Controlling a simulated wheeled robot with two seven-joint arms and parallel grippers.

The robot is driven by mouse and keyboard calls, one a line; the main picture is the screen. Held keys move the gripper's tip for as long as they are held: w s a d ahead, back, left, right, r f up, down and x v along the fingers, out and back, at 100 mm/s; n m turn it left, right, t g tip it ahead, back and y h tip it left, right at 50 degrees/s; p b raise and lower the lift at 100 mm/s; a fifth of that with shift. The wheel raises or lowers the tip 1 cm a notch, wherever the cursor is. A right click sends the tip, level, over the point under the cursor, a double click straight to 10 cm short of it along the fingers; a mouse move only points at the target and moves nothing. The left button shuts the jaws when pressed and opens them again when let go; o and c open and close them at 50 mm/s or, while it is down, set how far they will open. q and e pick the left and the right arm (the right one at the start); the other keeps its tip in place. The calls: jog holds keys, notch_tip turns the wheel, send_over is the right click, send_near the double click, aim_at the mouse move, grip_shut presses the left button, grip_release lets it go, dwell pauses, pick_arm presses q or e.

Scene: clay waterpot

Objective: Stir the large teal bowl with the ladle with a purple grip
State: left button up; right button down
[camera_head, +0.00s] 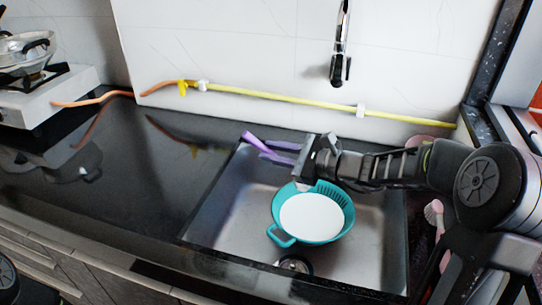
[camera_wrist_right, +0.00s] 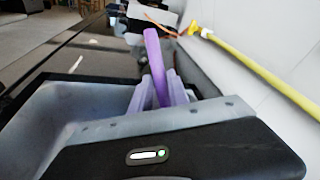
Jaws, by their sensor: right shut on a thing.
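The large teal bowl (camera_head: 322,238) sits in the metal sink, with a loop handle at its lower left and a flat white surface inside. My right gripper (camera_head: 277,152) is over the sink, up and left of the bowl. It is shut on the ladle, whose purple grip (camera_head: 256,143) sticks out to the left past the fingertips. The ladle's head cannot be made out. My left gripper is not in view.
The sink (camera_head: 235,222) is set in a dark counter (camera_head: 110,175), which is clear to the left. A white stove (camera_head: 50,92) with a pot (camera_head: 25,50) is at far left. A black faucet (camera_head: 340,65) and yellow pipe (camera_head: 280,98) are on the back wall.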

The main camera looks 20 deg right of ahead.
jog(key=shift+s+d+r+t+y+b, duration=0.15)
jog(key=shift+s+d+t+y+b, duration=0.3)
jog(key=shift+b, duration=0.6)
jog(key=shift+s+d+r+t+y+b, duration=0.2)
jog(key=shift+s+b, duration=0.35)
jog(key=shift+b, duration=0.45)
jog(key=shift+s+r+b, duration=0.2)
jog(key=shift+s+b, duration=0.05)
jog(key=shift+b, duration=0.25)
jog(key=shift+d+r, duration=0.1)
jog(key=shift+r, duration=0.05)
